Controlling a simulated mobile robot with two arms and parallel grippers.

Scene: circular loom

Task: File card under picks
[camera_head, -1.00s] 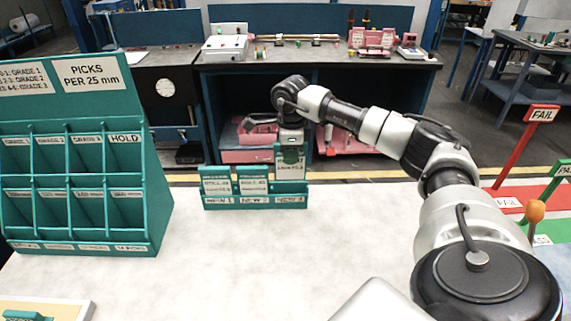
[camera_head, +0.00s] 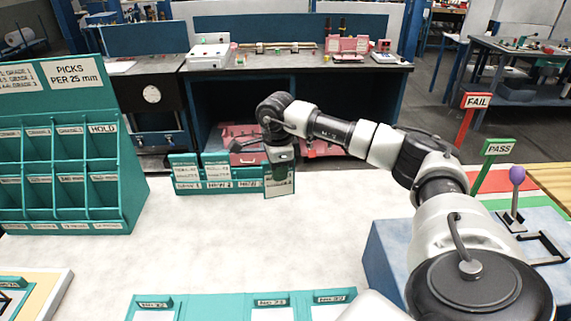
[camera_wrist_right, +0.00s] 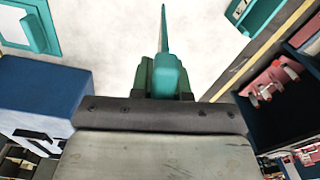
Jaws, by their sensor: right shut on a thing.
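A teal card with a pale label (camera_head: 279,184) hangs upright from my right gripper (camera_head: 281,157), just right of the small teal card holder (camera_head: 220,188). My right gripper is shut on the card's top. In the right wrist view the card (camera_wrist_right: 164,32) shows nearly edge-on beyond the fingers (camera_wrist_right: 165,80). The holder has three labelled slots; two cards stand in its left and middle ones. The teal sorting rack (camera_head: 127,195) stands at left, headed "PICKS PER 25 mm", with rows of labelled compartments, one marked HOLD. The card's writing is too small to read. My left gripper is out of view.
Flat teal trays (camera_head: 208,308) lie at the front edge. A blue block (camera_head: 385,262) and a purple-knobbed lever (camera_head: 516,178) stand at right, near the FAIL (camera_head: 477,101) and PASS (camera_head: 499,147) signs. The pale tabletop (camera_head: 230,240) between rack and block is clear.

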